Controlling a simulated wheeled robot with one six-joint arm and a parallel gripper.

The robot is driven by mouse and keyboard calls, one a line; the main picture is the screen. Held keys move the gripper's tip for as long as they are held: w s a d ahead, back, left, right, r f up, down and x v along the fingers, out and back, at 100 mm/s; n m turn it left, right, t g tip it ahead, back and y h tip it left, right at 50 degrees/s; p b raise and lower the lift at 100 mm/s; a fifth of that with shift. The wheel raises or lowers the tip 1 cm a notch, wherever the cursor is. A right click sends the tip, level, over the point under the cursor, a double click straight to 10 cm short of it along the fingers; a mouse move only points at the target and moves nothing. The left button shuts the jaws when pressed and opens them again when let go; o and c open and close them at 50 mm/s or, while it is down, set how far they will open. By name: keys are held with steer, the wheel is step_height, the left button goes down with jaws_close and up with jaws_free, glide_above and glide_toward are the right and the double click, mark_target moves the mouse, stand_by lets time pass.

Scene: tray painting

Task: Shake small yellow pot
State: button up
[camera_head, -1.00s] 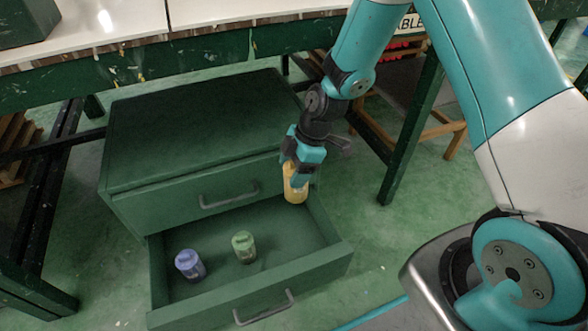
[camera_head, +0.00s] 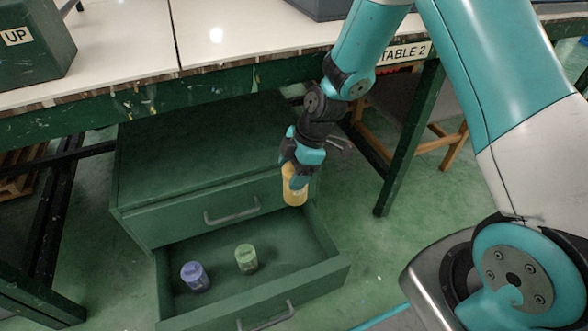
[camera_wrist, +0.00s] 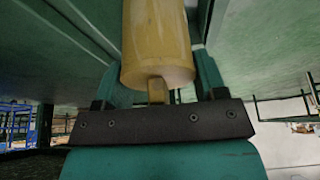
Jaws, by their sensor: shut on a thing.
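The small yellow pot (camera_head: 294,190) hangs from my gripper (camera_head: 298,172) over the right back part of the open drawer. My gripper is shut on it, holding it roughly upright. In the wrist view the yellow pot (camera_wrist: 157,45) fills the top middle, between the teal fingers. Its far end is cut off by the picture's edge.
The green cabinet (camera_head: 190,150) has its lower drawer (camera_head: 215,290) pulled open. A blue pot (camera_head: 194,277) and a green pot (camera_head: 246,259) stand inside it. A white-topped table (camera_head: 230,45) stands above and behind, with a green leg (camera_head: 405,150) right of the cabinet.

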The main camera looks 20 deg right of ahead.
steer(key=d+p, duration=0.1)
steer(key=d, duration=0.2)
steer(key=shift+d, duration=0.2)
steer(key=a, duration=0.6)
steer(key=d+p, duration=0.1)
steer(key=d, duration=0.5)
steer(key=a+p, duration=0.1)
steer(key=a, duration=0.6)
steer(key=d, duration=0.7)
steer(key=shift+p, duration=0.3)
steer(key=a, duration=0.7)
steer(key=d+p, duration=0.1)
steer(key=d, duration=0.6)
steer(key=a, duration=0.6)
steer(key=d+p, duration=0.1)
steer(key=d, duration=0.5)
steer(key=a, duration=0.7)
steer(key=d+p, duration=0.1)
steer(key=d, duration=0.6)
steer(key=shift+a+p, duration=0.35)
steer(key=shift+a, duration=1.25)
